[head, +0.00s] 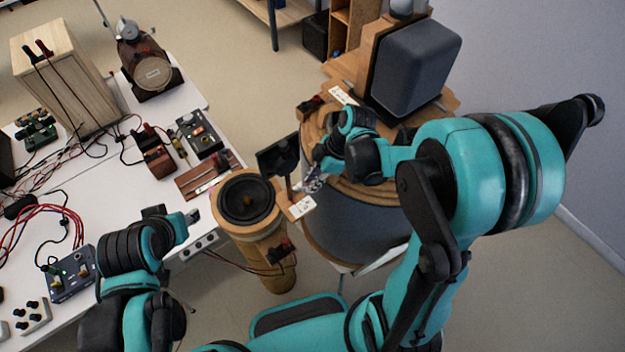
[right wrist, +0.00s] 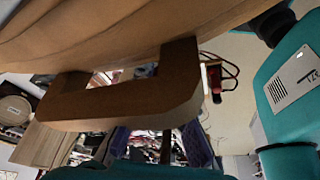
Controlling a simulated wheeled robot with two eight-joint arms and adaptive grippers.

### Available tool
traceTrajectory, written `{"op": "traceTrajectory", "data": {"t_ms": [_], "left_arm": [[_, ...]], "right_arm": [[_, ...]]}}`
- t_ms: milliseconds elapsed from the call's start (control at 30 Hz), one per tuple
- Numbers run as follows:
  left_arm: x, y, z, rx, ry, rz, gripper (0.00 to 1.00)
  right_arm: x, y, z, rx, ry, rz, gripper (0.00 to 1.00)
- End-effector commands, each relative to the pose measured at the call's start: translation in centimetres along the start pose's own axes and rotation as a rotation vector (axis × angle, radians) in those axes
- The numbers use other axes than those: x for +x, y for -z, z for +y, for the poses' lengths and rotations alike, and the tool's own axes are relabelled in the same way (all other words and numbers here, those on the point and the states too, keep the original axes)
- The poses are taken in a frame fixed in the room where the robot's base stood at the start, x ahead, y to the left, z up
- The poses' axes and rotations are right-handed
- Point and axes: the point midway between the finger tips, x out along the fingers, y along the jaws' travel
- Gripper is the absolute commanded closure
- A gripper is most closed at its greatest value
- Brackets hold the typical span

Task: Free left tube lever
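A wooden tube (head: 268,262) with a black speaker cone (head: 246,200) in its top stands at the table's right edge. A black clip-like part with red wires (head: 281,250) sits on its side. I cannot clearly identify a lever on it. My right gripper (head: 316,172) is beside the round wooden rim of a large grey drum (head: 355,235). In the right wrist view, a brown U-shaped handle (right wrist: 125,108) juts from a curved wooden surface, in front of my spread fingers (right wrist: 160,145). I see nothing gripped. My left gripper (head: 190,228) is low by the table edge; its fingers are unclear.
A dark plate (head: 278,157) stands between tube and drum. A grey speaker box (head: 415,70) is behind the drum. The white table (head: 150,205) holds a wooden box (head: 65,75), wires and electronics. The floor at the upper middle is clear.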

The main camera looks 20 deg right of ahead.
Motion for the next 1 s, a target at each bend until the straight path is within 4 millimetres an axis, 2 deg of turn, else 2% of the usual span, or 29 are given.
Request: {"op": "traceTrajectory", "data": {"t_ms": [467,1000], "left_arm": [[0.1,-0.1,0.0,0.0,0.0,0.0,0.6],[0.3,-0.2,0.0,0.0,0.0,0.0,0.6]], "right_arm": [[0.0,0.0,-0.4,0.065,-0.028,0.0,1.0],[0.2,0.5,-2.2,0.432,-0.179,0.0,1.0]]}}
